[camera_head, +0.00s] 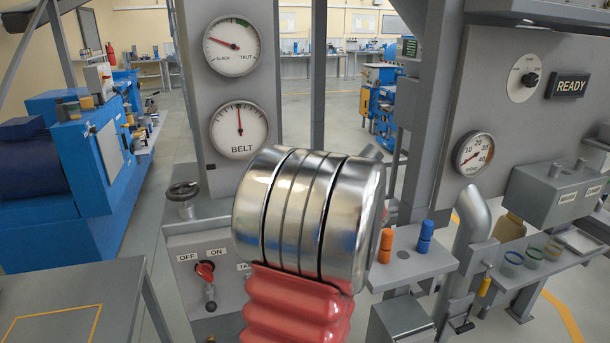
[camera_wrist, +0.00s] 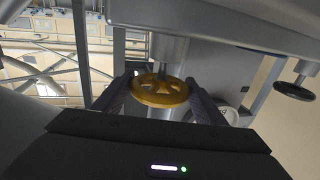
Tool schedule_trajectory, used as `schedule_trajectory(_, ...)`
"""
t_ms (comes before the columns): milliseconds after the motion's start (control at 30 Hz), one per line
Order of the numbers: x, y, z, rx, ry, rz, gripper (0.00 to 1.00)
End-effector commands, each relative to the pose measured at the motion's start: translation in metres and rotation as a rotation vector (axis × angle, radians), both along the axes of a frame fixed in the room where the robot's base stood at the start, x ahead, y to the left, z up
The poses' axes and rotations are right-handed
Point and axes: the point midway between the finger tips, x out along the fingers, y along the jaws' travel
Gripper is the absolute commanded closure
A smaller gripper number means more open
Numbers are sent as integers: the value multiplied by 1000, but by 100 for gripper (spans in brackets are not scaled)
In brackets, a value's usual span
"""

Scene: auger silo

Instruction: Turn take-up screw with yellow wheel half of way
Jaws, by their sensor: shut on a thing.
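The yellow wheel (camera_wrist: 160,93) shows in the wrist view on an upright shaft, between the two dark fingers of my gripper (camera_wrist: 159,84). My gripper is shut on its rim from both sides. In the head view, my silver and red arm covers the wheel and the gripper. The slack/taut dial (camera_head: 232,45) has its red needle up and left, on the slack side. The belt dial (camera_head: 239,130) below it has its needle pointing nearly straight up.
A dark handwheel (camera_head: 183,191) stands left of my arm, above a red OFF/ON lever (camera_head: 206,272). Orange (camera_head: 385,245) and blue (camera_head: 425,236) pegs stand on a shelf to the right. A READY sign (camera_head: 571,86) is at upper right. A dark wheel (camera_wrist: 294,90) shows right in the wrist view.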

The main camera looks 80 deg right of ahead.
Motion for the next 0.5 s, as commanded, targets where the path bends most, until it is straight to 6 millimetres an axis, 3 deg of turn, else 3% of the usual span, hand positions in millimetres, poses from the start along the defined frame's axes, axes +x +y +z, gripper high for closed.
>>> schedule_trajectory(367,0,-1,3,-5,-2,2,58)
schedule_trajectory(400,0,-1,3,-6,-3,2,34)
schedule_trajectory(500,0,-1,3,-4,-3,2,27)
